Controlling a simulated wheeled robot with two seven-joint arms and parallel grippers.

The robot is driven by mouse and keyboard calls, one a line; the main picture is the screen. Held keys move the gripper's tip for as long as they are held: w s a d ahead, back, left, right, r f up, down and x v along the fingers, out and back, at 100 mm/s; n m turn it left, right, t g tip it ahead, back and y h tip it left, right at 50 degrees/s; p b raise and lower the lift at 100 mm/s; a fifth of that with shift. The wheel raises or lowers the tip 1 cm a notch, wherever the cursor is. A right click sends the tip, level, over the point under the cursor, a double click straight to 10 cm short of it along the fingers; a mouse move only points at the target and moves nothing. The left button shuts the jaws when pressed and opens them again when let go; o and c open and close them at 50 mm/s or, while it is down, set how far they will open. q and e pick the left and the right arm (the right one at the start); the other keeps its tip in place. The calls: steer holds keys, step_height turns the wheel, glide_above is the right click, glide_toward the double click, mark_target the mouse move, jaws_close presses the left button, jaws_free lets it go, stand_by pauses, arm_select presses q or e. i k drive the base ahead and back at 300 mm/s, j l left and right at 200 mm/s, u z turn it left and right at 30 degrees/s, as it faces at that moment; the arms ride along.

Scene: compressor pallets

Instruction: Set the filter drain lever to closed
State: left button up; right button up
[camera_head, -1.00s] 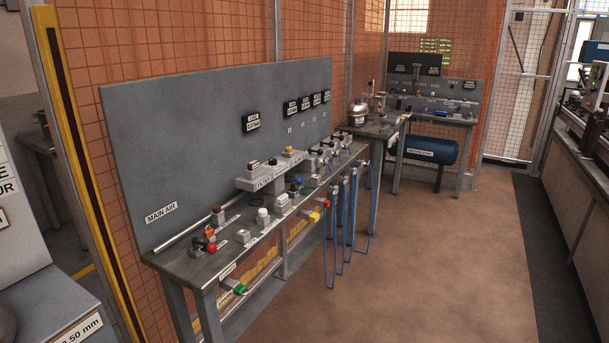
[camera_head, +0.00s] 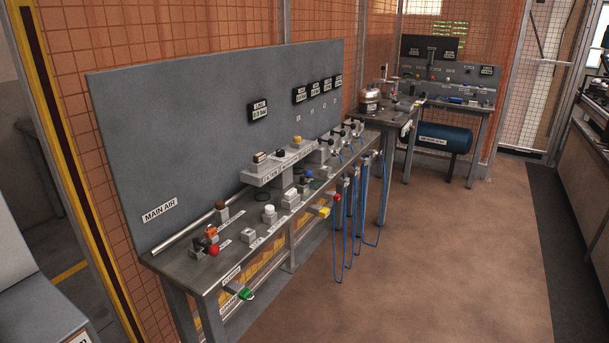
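The main air bench (camera_head: 205,268) stands on the left with a grey back panel (camera_head: 200,120). A raised grey block (camera_head: 262,177) on it carries a label that seems to read FILTER. Low at the front edge are a green-handled lever (camera_head: 246,293) and a yellow lever (camera_head: 322,211) with a red part beside it. Their labels are too small to read surely, so I cannot tell which is the filter drain lever or how it is set. Neither of my grippers is in view.
Red (camera_head: 214,250) and orange knobs sit on the bench's near end. Blue hoses (camera_head: 344,240) hang in loops off its front edge. A second bench with a blue tank (camera_head: 437,137) stands behind. The brown floor (camera_head: 430,260) to the right is clear.

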mark_target(307, 173)
steer(key=i+l, duration=0.35)
steer(key=i, duration=0.3)
steer(key=i+l+u, duration=0.15)
steer(key=i+l, duration=0.2)
steer(key=i, duration=0.25)
steer(key=i+l, duration=0.4)
steer(key=i, duration=0.25)
steer(key=i+l+u, duration=0.1)
steer(key=i+l, duration=0.3)
steer(key=i, duration=0.2)
